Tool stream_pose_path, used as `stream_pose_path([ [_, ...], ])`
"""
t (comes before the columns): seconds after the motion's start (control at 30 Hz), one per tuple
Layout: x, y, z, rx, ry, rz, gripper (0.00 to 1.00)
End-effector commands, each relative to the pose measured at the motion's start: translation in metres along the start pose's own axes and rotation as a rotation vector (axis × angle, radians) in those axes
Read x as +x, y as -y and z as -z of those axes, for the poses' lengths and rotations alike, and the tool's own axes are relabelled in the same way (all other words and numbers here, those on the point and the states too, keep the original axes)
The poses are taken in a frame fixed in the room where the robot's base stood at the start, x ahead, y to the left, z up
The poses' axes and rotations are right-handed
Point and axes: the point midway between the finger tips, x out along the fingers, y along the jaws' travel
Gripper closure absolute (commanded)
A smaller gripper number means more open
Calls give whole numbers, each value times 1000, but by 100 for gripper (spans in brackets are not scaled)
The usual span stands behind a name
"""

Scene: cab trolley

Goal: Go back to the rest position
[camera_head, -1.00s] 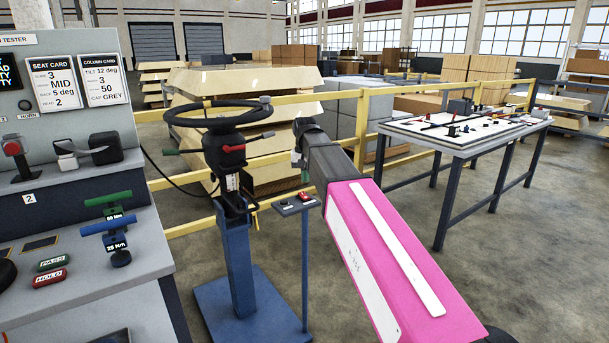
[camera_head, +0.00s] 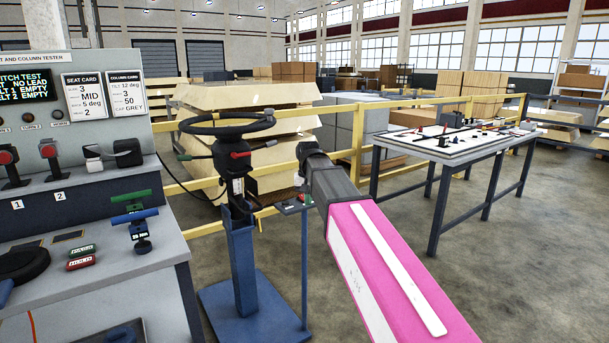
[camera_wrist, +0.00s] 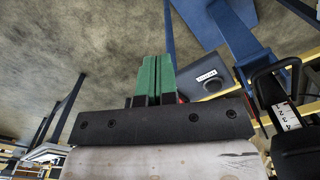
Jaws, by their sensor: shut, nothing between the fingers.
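My gripper's two green fingers (camera_wrist: 152,78) lie together in the wrist view, with nothing between them. In the head view my gripper is hidden behind the grey end of my pink arm.
The tester bench (camera_head: 95,283) is at the left, with cards, switches and green and blue T-handled tools. A small switch box on a thin post (camera_head: 305,265) is near my arm's end. A table (camera_head: 435,158) with parts stands right, before a yellow rail. Floor at lower right is clear.

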Motion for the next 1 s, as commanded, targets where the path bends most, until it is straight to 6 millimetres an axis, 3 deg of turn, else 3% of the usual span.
stream_pose_path([
  [0.27,42,-22,-15,9,2,0,100],
  [0.47,86,-47,-33,18,2,0,100],
  [0.8,193,-109,-99,41,2,0,100],
  [1.0,245,-140,-146,55,1,0,100],
])
